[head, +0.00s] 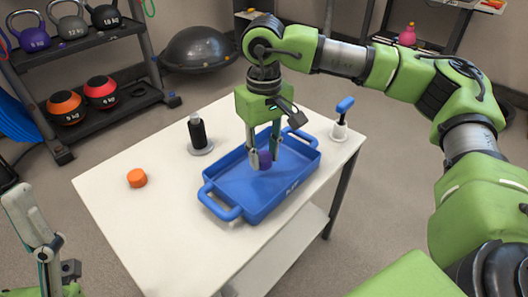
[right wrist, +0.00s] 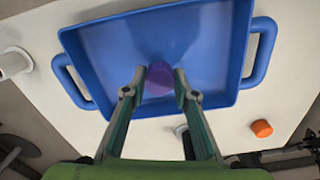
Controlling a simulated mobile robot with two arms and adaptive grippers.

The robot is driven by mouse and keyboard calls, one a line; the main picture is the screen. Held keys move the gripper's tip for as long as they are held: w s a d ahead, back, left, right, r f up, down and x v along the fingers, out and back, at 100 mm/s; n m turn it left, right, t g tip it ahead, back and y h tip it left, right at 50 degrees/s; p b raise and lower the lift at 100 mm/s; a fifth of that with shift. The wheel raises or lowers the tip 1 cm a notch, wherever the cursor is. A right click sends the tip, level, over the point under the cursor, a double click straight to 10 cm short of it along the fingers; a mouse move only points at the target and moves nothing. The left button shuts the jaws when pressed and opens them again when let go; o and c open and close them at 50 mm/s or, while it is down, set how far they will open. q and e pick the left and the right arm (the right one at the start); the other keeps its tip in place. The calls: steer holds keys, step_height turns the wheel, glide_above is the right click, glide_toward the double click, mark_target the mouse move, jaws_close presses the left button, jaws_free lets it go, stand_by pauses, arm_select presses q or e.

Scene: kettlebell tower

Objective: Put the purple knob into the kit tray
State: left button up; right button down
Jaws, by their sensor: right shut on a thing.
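The purple knob (head: 265,161) is between the fingertips of my right gripper (head: 264,157), which is shut on it. They are inside the outline of the blue kit tray (head: 221,184), low over its floor. I cannot tell whether the knob touches the floor. In the right wrist view the knob (right wrist: 158,80) shows between the two fingertips (right wrist: 159,84), with the tray floor (right wrist: 205,45) behind it. My left gripper (head: 42,238) shows in part at the lower left, away from the tray; its opening is unclear.
An orange knob (head: 137,178) lies on the white table (head: 125,215), left of the tray. A black bottle-like piece on a round base (head: 198,135) stands behind left, and a blue-handled piece (head: 341,116) behind right. The table's front left is clear.

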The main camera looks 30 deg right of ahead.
stand_by(0.3)
steer(key=c, duration=1.6)
jaws_free()
steer(key=shift+o, duration=0.2)
